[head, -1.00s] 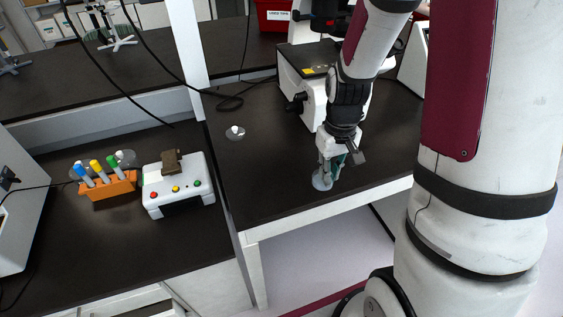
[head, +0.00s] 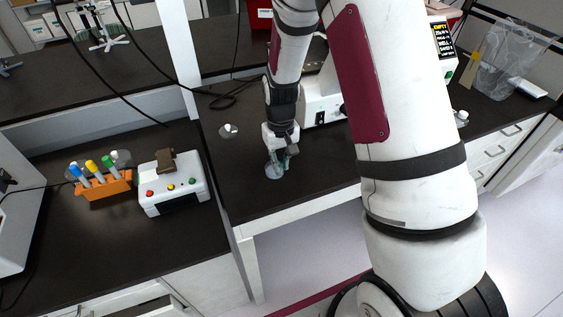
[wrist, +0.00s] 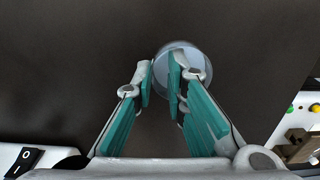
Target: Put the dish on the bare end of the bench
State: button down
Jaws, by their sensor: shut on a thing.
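The dish (head: 272,173) is a small, clear, round, pale blue piece under my gripper, over the dark bench top (head: 315,172) near its front left part. In the wrist view the dish (wrist: 203,56) lies at the fingertips, with one finger across it and the other beside its left edge. My gripper (head: 281,158) points down and is shut on the dish by its rim; the teal fingers also show in the wrist view (wrist: 161,77). Whether the dish touches the bench or hangs just above it, I cannot tell.
A clear vessel with a white top (head: 229,131) stands behind my gripper. A white instrument (head: 320,103) stands to the right. On the lower left bench are an orange tube rack (head: 104,187) and a white button box (head: 175,190). Bare bench lies around the dish.

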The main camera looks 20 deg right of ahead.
jog(key=shift+f, duration=0.2)
jog(key=c, duration=1.6)
grip_release()
notch_tip(320, 180, up, 12)
jog(key=b, duration=0.2)
jog(key=s+a+r+t, duration=0.1)
jog(key=s+r, duration=0.3)
jog(key=r, duration=0.3)
jog(key=s+r+t, duration=0.2)
jog(key=s+r, duration=0.3)
jog(key=r, duration=0.2)
jog(key=s+r+t, duration=0.2)
jog(key=s+r, duration=0.2)
jog(key=s, duration=0.8)
jog(key=shift+s+a+r+t, duration=0.3)
jog(key=shift+s+a+r, duration=0.05)
jog(key=shift+a+r, duration=0.05)
